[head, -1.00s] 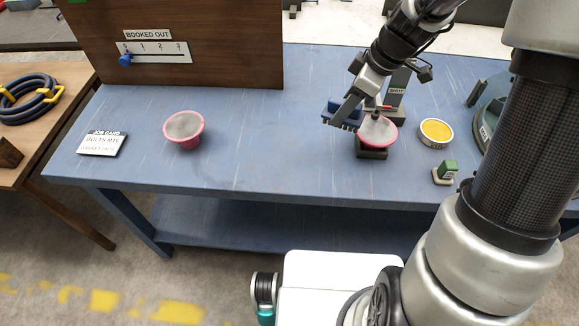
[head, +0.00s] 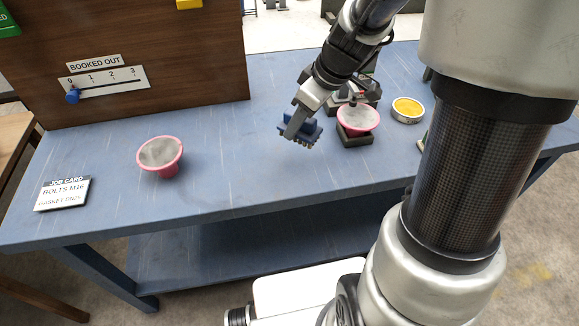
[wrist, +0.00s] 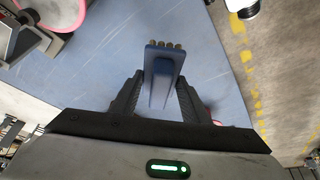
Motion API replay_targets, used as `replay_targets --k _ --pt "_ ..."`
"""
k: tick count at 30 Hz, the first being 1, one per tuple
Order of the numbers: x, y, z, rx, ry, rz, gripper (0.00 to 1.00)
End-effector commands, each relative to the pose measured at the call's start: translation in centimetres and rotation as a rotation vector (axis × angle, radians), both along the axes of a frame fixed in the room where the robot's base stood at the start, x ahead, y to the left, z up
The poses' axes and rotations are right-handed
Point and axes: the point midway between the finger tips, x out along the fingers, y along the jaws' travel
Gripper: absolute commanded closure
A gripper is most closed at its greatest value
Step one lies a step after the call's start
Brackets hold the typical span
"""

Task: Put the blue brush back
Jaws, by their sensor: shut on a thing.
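The blue brush (head: 303,131) is in my gripper (head: 297,122), held above the blue table. In the wrist view the blue brush (wrist: 161,72) sits between the two dark fingers of my gripper (wrist: 156,96), its bristle end pointing away from the palm. In the head view my gripper is just left of a pink-rimmed bowl (head: 358,117) with a grey top, which stands on a dark block (head: 354,138). A second pink bowl with a grey top (head: 160,154) stands on the table further left.
A wooden cabinet (head: 180,60) with a "BOOKED OUT" slider scale (head: 108,82) stands at the back left. A job card (head: 62,194) lies at the left front. A round yellow-topped tin (head: 407,109) is on the right.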

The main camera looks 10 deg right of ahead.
Motion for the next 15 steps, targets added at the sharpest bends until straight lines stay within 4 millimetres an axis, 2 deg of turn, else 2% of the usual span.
replay_targets --k 6,15 --pt "-0.1 -0.1 -4.0 0.002 0.005 -0.006 0.79" --pt "-0.1 -0.1 -7.5 0.001 0.004 -0.005 0.79"
